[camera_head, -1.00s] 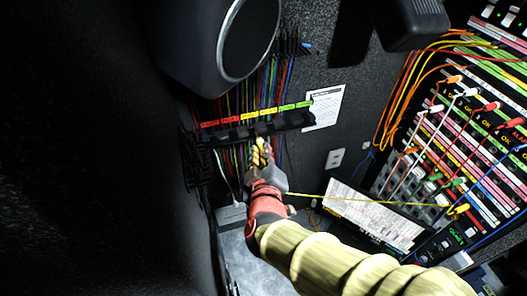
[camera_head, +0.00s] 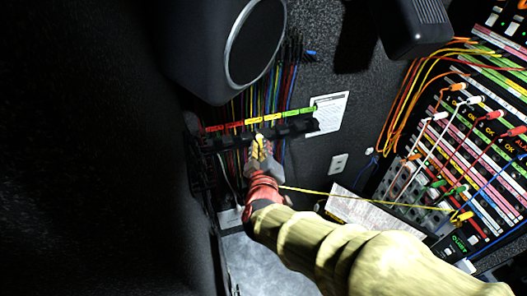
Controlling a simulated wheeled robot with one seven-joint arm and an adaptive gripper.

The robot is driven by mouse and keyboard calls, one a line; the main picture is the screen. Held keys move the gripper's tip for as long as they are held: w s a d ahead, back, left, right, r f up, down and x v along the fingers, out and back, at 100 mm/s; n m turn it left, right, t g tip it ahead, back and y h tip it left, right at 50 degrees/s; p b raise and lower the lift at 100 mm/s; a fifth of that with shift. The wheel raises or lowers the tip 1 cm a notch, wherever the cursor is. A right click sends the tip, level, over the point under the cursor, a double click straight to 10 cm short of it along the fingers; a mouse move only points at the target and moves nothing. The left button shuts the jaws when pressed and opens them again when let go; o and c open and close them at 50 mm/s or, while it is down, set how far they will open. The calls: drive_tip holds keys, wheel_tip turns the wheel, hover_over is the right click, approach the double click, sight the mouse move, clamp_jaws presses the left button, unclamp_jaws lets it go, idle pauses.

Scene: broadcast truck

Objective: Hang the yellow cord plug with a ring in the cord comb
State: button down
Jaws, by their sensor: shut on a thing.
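The cord comb (camera_head: 292,127) is a dark toothed rail on the back wall, with a strip of red, yellow and green labels above it and many coloured cords hanging through it. My gripper (camera_head: 259,147) is at the comb's front edge, below the yellow labels. It is shut on the yellow cord plug (camera_head: 258,141), whose top shows between the fingers. The plug's ring is too small to make out. The yellow cord (camera_head: 335,195) runs from my gripper to the right, toward the patch panel. I cannot tell whether the plug is inside a slot.
A round dark speaker (camera_head: 255,40) hangs above the comb. The patch panel (camera_head: 450,170) with several plugged cords stands at the right. A printed sheet (camera_head: 362,210) is behind my arm, and a white notice (camera_head: 329,112) is right of the comb. A dark wall fills the left.

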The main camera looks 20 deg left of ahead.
sight(258, 139)
drive_tip(key=shift+w+a+f, duration=0.1)
drive_tip(key=shift+w+a, duration=0.95)
drive_tip(key=shift+w, duration=0.2)
drive_tip(key=shift+f+b, duration=0.7)
drive_tip(key=shift+f, duration=0.55)
drive_tip(key=shift+w, duration=0.1)
drive_tip(key=shift+a+f+p, duration=0.1)
drive_tip(key=shift+f+p, duration=0.05)
drive_tip(key=shift+p, duration=0.2)
drive_tip(key=c, duration=1.7)
unclamp_jaws()
drive_tip(key=shift+c, duration=0.2)
drive_tip(key=shift+o, duration=1.2)
drive_tip(key=o, duration=0.7)
